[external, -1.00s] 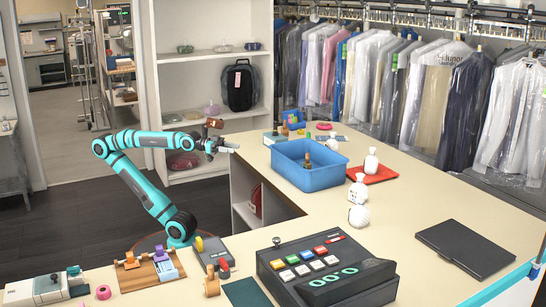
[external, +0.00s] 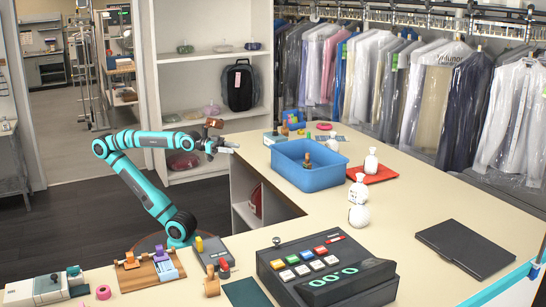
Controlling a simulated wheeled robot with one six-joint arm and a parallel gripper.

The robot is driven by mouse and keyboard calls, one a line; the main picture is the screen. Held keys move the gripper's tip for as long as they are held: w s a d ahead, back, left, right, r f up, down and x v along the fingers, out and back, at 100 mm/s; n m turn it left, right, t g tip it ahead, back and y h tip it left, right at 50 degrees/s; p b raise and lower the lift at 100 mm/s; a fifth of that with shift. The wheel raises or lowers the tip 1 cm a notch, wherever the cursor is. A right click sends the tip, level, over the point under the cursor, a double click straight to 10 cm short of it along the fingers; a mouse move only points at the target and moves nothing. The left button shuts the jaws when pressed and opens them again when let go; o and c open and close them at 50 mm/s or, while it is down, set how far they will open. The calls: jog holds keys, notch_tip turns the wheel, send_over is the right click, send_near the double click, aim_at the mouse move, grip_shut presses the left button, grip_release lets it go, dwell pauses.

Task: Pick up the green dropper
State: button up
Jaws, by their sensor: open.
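My gripper (external: 230,147) is open and empty, held in the air at the end of my teal arm, left of the blue tub (external: 312,179). A small amber-brown bottle (external: 307,161) stands upright in the tub. I cannot make out a green dropper for certain. A teal-topped piece (external: 73,271) is at the white device at the front left. My gripper touches none of these.
A red tray (external: 376,174) with a white bottle (external: 371,160) lies right of the tub. More white bottles (external: 358,216) stand in front of it. A dark register (external: 325,272), a wooden board (external: 148,270) and a black folder (external: 465,246) are on the counter.

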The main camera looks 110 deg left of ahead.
jog(key=w+a+r+n+g+y, duration=0.3)
jog(key=w+a+r+g, duration=0.15)
jog(key=w+a, duration=0.55)
jog(key=n+g+y, duration=0.1)
jog(key=n+g, duration=1.1)
send_over(309, 137)
jog(key=s+d, duration=0.2)
jog(key=d, duration=0.3)
notch_tip(309, 137, down, 3)
jog(key=shift+a+x, duration=0.25)
jog(key=shift+x, duration=4.05)
jog(key=shift+a+x, duration=0.2)
jog(key=shift+x, duration=4.1)
jog(key=shift+w+r, duration=0.2)
jog(key=c, duration=1)
jog(key=shift+c, duration=0.2)
